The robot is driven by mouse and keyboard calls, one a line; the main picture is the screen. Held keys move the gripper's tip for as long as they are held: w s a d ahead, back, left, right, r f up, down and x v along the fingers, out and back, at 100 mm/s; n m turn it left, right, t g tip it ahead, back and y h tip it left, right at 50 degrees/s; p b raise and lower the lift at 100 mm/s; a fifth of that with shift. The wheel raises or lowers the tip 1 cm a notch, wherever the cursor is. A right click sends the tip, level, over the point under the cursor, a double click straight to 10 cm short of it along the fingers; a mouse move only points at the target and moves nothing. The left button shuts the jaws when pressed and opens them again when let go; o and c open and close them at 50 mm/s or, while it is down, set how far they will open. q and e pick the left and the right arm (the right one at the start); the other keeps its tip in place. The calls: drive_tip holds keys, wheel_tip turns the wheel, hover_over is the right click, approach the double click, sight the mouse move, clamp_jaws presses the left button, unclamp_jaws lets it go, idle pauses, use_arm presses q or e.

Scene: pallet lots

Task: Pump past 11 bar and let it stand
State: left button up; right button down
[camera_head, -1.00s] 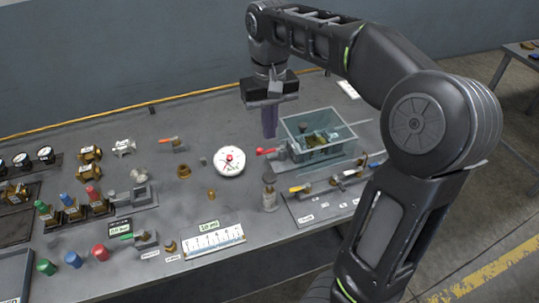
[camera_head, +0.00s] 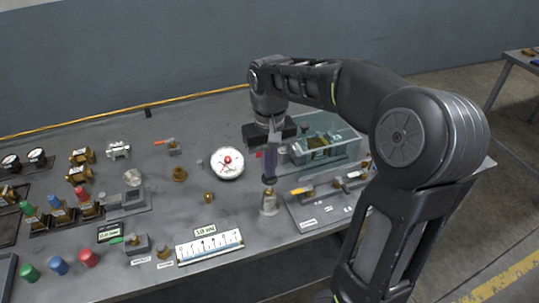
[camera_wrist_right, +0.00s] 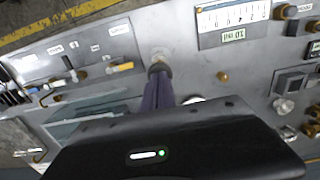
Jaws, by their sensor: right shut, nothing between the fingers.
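My right gripper (camera_head: 268,178) is shut and empty, its purple fingers pointing down. The fingertips are at the dark top of a small grey upright cylinder (camera_head: 268,205), which looks like the pump. In the right wrist view the fingers (camera_wrist_right: 158,80) end at that dark top; I cannot tell whether they touch it. The round white gauge (camera_head: 228,170) with a red centre lies to the left of the fingers; its reading is too small to tell. My left gripper is not in view.
A clear box (camera_head: 345,142) with brass parts stands behind my right gripper. A valve plate with a yellow handle (camera_head: 301,190) lies to the right of the cylinder. A white scale (camera_head: 210,245) lies at the front. Fittings and coloured caps fill the left of the bench.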

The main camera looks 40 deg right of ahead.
drive_tip(key=shift+f, duration=0.2)
wheel_tip(320, 180, down, 4)
drive_tip(key=shift+r+b, duration=0.1)
drive_tip(key=shift+b, duration=1.15)
drive_tip(key=shift+s+a+r, duration=0.1)
